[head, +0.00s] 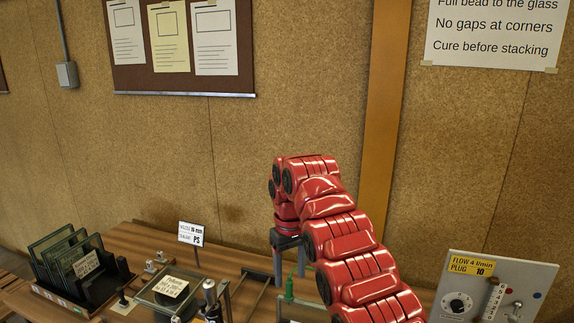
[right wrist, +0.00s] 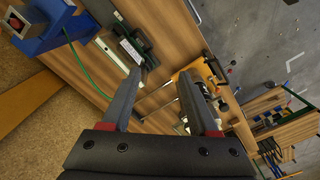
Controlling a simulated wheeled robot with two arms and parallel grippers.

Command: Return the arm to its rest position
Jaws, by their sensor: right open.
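My right arm (head: 345,245) is red and comes in from the lower right of the head view. Its right gripper (head: 290,262) points down above the wooden workbench (head: 135,238). In the right wrist view the two grey fingers of the right gripper (right wrist: 162,78) stand apart with nothing between them. Bench top and small fittings show beyond the fingertips. My left gripper and left arm are not in view.
A rack of glass panes (head: 75,262) stands at the left of the bench. A labelled glass piece (head: 168,290) lies nearer the middle. A control panel (head: 495,290) with a knob stands at the right. A cork-coloured wall (head: 300,110) rises behind.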

